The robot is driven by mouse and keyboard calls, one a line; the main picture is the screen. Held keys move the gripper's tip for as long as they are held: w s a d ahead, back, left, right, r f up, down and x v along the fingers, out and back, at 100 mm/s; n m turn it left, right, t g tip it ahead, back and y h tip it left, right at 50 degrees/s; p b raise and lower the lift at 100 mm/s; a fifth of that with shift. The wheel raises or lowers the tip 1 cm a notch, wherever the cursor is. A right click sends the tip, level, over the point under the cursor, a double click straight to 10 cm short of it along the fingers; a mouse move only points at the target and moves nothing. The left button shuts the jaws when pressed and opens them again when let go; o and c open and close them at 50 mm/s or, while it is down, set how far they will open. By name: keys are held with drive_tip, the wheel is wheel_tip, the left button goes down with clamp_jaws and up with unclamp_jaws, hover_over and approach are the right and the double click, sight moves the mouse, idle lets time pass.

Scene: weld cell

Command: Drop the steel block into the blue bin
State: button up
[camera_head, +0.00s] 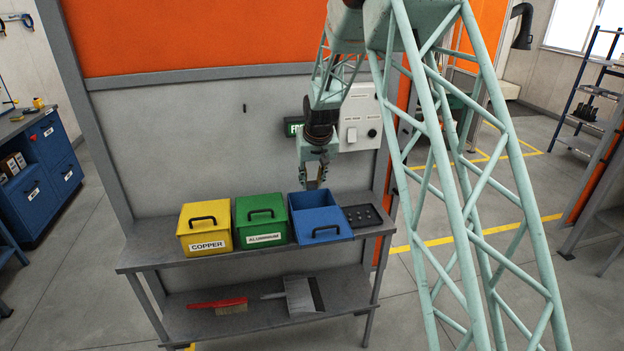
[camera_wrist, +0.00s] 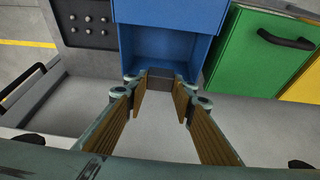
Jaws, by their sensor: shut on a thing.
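The blue bin (camera_head: 324,228) stands on the grey bench, right of the green bin. It has a black handle in front, and its inside shows in the wrist view, where its blue wall (camera_wrist: 168,14) is at the top. My gripper (camera_head: 313,184) points down above the back part of the blue bin. In the wrist view my gripper (camera_wrist: 160,83) has its fingertips close together on a small dark grey block, the steel block (camera_wrist: 159,86).
The green bin (camera_head: 262,224) marked ALUMINIUM and the yellow bin (camera_head: 205,232) marked COPPER stand to the left. A red brush (camera_head: 218,305) and a dustpan (camera_head: 302,297) lie on the lower shelf. A wall panel rises behind the bench.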

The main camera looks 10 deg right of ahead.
drive_tip(key=shift+f+b, duration=0.9)
drive_tip(key=shift+f, duration=0.6)
drive_tip(key=o, duration=1)
drive_tip(key=shift+r+p, duration=1.35)
drive_tip(key=shift+r, duration=2.6)
